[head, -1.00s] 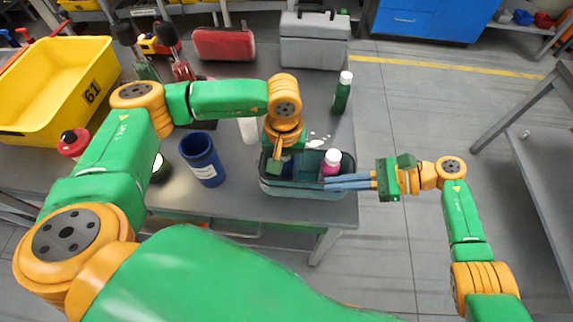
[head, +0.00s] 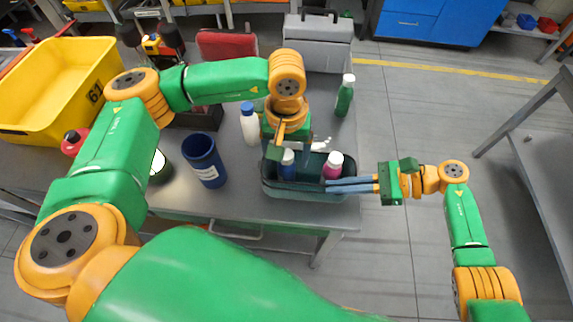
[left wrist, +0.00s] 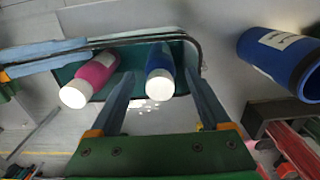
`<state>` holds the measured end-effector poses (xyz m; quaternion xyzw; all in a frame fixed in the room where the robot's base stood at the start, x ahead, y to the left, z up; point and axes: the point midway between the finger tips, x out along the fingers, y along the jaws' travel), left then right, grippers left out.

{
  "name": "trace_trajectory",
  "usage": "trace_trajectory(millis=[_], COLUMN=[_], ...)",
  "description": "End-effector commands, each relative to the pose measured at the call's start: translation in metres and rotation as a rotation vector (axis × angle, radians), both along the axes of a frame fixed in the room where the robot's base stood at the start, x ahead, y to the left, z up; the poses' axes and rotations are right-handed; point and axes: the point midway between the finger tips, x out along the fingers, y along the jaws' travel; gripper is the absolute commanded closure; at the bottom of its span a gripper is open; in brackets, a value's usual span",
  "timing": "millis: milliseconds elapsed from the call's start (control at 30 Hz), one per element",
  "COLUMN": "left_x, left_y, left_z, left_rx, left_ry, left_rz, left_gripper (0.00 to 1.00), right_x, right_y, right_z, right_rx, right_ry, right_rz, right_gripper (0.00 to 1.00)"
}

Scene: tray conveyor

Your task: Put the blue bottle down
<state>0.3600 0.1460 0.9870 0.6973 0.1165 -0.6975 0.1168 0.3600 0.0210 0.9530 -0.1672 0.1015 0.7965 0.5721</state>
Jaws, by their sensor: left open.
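The blue bottle (head: 287,166) with a white cap stands in the dark teal tray (head: 309,192), beside a pink bottle (head: 332,170). In the left wrist view the blue bottle (left wrist: 159,64) shows between the spread fingers of my left gripper (left wrist: 163,104). The left gripper (head: 289,148) is open just above and around the bottle's top; contact is not visible. My right gripper (head: 352,185) reaches over the tray's right end, its fingertips close to the pink bottle. Whether it holds the tray wall is hard to see.
A dark blue cup (head: 204,160) and a white bottle with a blue cap (head: 249,122) stand left of the tray. A green bottle (head: 345,96), a grey toolbox (head: 318,45) and a red case (head: 227,45) are behind. A yellow bin (head: 55,90) is at far left.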

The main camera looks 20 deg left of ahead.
Motion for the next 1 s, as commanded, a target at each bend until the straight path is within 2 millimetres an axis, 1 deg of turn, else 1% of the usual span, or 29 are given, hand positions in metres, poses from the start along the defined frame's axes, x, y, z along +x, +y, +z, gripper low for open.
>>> trace_trajectory(millis=[33,100,200,300,400,700,733,833,1000], left_x=[0.001,0.001,0.001,0.0,0.0,0.0,0.0,0.0,0.0], left_y=[0.0,0.0,0.0,-0.001,0.0,0.0,0.0,0.0,0.0], left_z=[0.014,0.033,0.054,0.067,0.071,0.071,0.071,0.071,0.071], left_rx=[-0.001,-0.001,-0.001,-0.001,0.001,0.001,0.001,0.001,0.001], left_ry=[-0.006,-0.006,-0.003,-0.001,0.0,0.0,0.0,0.001,0.001], left_rz=[0.0,0.0,-0.001,-0.001,0.0,0.0,0.0,0.0,0.0], left_gripper=[0.19,0.19,0.19,0.19,0.19,0.19,0.19,0.19,0.19], right_x=[0.0,0.0,0.0,0.0,0.0,0.0,0.0,0.0,0.0], right_y=[0.0,0.0,0.0,0.0,0.0,0.0,0.0,0.0,0.0], right_z=[0.0,0.0,0.0,0.0,0.0,0.0,0.0,0.0,0.0], right_rx=[0.0,0.0,0.0,0.0,0.0,0.0,0.0,0.0,0.0], right_ry=[0.0,0.0,0.0,0.0,0.0,0.0,0.0,0.0,0.0], right_rz=[0.0,0.0,0.0,0.0,0.0,0.0,0.0,0.0,0.0], right_gripper=[1.0,1.0,1.0,1.0,1.0,1.0,0.87,0.6,0.6])
